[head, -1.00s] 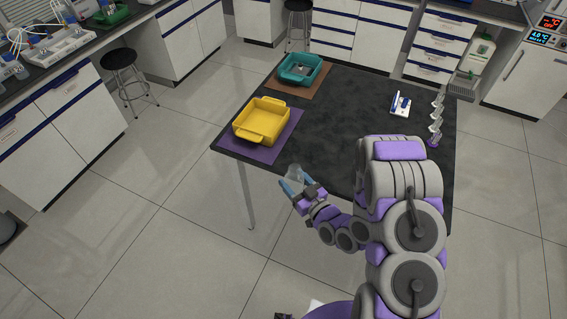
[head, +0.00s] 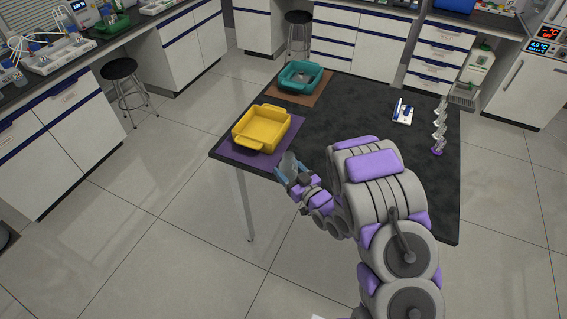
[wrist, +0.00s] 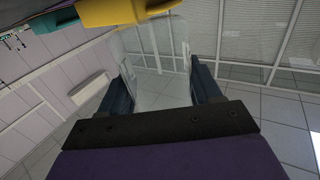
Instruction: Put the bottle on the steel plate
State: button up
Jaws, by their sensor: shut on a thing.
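My gripper (head: 287,174) is shut on a clear, see-through container, which looks like the bottle (head: 289,161). It is held near the table's front left edge, in front of the yellow tray. In the wrist view the clear bottle (wrist: 152,72) sits between the two dark fingers of my gripper (wrist: 162,84); its outline is faint. I cannot make out a steel plate in either view. A small greyish thing (head: 303,77) lies in the teal tray, too small to identify.
A yellow tray (head: 247,141) stands on a purple mat (head: 285,147) on the dark table (head: 350,105). Behind it is a teal tray (head: 285,82) on a brown mat. A white rack (head: 402,113) and clear stacked holders (head: 439,125) stand right. The table's middle is clear.

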jog(key=w, duration=0.2)
jog(key=w+a, duration=0.1)
jog(key=w, duration=0.1)
jog(key=w+b, duration=0.1)
jog(key=w, duration=0.1)
jog(key=shift+w+a+f, duration=0.3)
jog(key=shift+a+f, duration=0.05)
jog(key=shift+w+a, duration=0.15)
jog(key=shift+w, duration=0.4)
jog(key=shift+s+f+b, duration=0.15)
jog(key=shift+f+b, duration=0.35)
jog(key=shift+f, duration=1.05)
jog(key=shift+f, duration=0.2)
jog(key=o, duration=1.2)
jog(key=shift+o, duration=0.2)
